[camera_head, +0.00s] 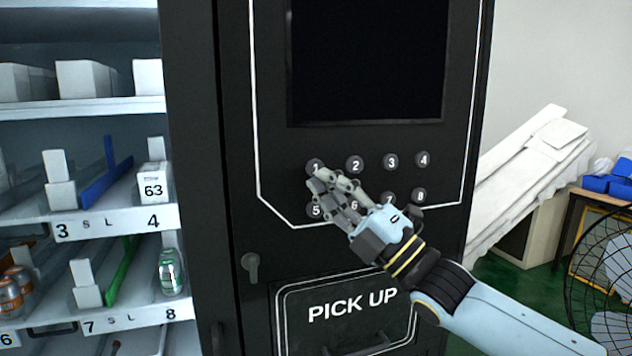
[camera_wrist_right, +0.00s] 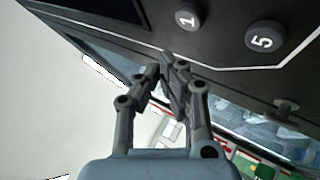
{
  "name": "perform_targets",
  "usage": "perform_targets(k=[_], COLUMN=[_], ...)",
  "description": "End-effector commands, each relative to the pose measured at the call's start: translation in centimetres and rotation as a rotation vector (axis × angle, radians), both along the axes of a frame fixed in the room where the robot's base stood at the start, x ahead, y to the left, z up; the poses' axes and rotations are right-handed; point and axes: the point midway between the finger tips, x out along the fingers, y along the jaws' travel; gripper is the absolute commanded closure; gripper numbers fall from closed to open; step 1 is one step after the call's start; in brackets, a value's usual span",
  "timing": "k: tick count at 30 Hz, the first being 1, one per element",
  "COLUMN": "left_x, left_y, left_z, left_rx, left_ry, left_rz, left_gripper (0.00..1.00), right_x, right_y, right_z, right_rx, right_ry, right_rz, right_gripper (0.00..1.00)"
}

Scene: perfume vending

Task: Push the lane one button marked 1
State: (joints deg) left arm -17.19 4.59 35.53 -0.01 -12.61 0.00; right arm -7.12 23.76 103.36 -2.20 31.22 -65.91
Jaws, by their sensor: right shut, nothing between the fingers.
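The round dark button marked 1 (camera_head: 314,164) is at the top left of the keypad on the black machine front. My right gripper (camera_head: 318,180) is shut and empty, with its fingertips just below button 1 in the head view. In the right wrist view the button marked 1 (camera_wrist_right: 188,17) lies above and to the right of the shut fingertips (camera_wrist_right: 174,66). A gap shows between them in that view, and I see no contact. My left gripper is not in view.
Button 2 (camera_head: 355,164) is to the right of button 1, and button 5 (camera_head: 316,210) is below it. A dark screen (camera_head: 368,60) is above the keypad, a pick-up door (camera_head: 350,306) below. Stocked shelves (camera_head: 90,222) are at left.

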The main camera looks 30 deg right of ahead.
Motion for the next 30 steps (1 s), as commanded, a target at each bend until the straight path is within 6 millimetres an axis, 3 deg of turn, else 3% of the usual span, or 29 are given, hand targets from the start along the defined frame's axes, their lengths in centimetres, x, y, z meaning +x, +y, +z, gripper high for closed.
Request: perform_targets(k=[9, 30], left_x=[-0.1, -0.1], left_y=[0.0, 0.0], left_z=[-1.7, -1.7], left_rx=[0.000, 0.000], left_ry=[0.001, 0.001], left_rz=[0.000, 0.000], left_gripper=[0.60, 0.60], right_x=[2.6, 2.8], right_y=[-0.7, -0.7], right_z=[-0.1, 0.0], right_rx=[0.001, 0.000], right_ry=[0.000, 0.001], right_rz=[-0.001, -0.001], right_gripper=[1.00, 1.00])
